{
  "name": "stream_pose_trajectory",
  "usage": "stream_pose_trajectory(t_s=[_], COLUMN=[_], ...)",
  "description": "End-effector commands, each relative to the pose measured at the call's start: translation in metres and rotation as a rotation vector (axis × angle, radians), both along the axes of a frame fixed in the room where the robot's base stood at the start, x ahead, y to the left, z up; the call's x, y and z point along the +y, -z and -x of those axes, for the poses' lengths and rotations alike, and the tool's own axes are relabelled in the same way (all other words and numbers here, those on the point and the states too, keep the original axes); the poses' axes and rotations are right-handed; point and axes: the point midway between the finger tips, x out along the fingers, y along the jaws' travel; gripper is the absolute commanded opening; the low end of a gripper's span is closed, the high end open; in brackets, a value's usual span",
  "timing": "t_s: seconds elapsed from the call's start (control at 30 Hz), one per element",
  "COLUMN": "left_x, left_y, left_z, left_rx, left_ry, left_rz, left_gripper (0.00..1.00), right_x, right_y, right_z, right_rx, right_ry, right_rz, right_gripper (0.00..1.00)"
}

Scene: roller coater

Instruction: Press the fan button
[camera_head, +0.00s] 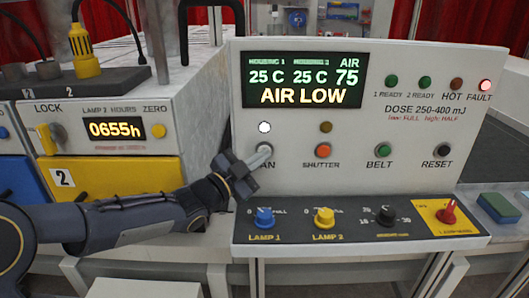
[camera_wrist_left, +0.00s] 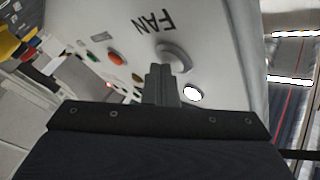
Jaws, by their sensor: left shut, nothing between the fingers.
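The fan button (camera_head: 264,149) is a pale round button at the left of the control panel (camera_head: 420,160), with the label FAN partly covered by my gripper. A lit white lamp (camera_head: 264,127) sits above it. My left gripper (camera_head: 252,163) is shut and empty, its fingertips at the button's lower left edge. In the left wrist view the shut fingers (camera_wrist_left: 160,75) overlap the fan button (camera_wrist_left: 176,55); I cannot tell whether they touch it. The white lamp (camera_wrist_left: 193,93) shows beside them. My right gripper is not in view.
The display (camera_head: 304,81) reads AIR LOW and AIR 75, and the red FAULT lamp (camera_head: 485,85) is lit. The shutter button (camera_head: 323,150) is to the right. Knobs, including the blue lamp 1 knob (camera_head: 264,217), stand out below. A lamp unit (camera_head: 100,130) stands at the left.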

Motion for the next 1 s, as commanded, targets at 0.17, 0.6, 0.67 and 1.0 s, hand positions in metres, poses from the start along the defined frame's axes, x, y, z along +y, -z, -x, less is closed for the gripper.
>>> stream_pose_trajectory(t_s=[0.17,0.6,0.67,1.0], left_x=[0.001,0.0,0.0,0.0], left_y=[0.001,0.0,0.0,0.002], left_z=[0.003,0.017,0.017,0.039], left_rx=[0.0,0.0,0.0,-0.003], left_ry=[-0.001,-0.001,-0.001,0.0], left_rz=[0.001,0.001,0.001,0.0], left_gripper=[0.0,0.0,0.0,0.0], right_x=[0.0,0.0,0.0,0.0], right_y=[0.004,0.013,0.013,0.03], right_z=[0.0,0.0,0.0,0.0], right_rx=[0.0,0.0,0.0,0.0], right_ry=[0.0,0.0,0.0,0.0], right_rz=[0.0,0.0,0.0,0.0], right_gripper=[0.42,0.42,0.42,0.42])
